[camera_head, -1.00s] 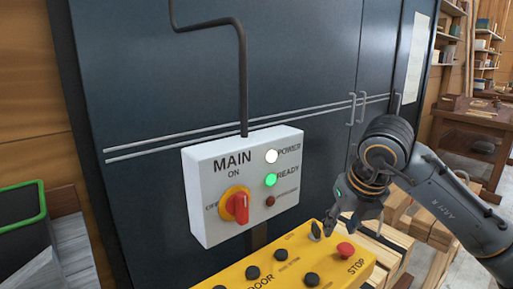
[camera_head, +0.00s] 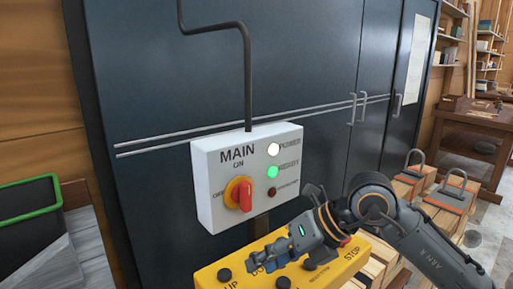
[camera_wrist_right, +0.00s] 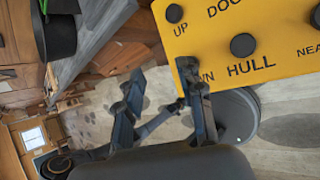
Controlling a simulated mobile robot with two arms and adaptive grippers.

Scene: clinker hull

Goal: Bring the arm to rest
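My right arm (camera_head: 435,245) comes in from the right in the head view. Its gripper (camera_head: 268,264) points left and down in front of the yellow control panel (camera_head: 215,277) and hides part of its labels and buttons. In the right wrist view the two fingers of the gripper (camera_wrist_right: 161,76) stand apart with nothing between them. The yellow panel (camera_wrist_right: 272,20) fills the upper right there, and the right fingertip overlaps its lower left corner. I cannot tell whether it touches. My left gripper is in neither view.
A white MAIN box (camera_head: 218,212) with a red knob (camera_head: 243,195) and lit white and green lamps hangs above the panel. A dark cabinet (camera_head: 300,70) stands behind. Wooden blocks with metal handles (camera_head: 447,195) lie at right. A green-rimmed dark bin (camera_head: 30,212) is at left.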

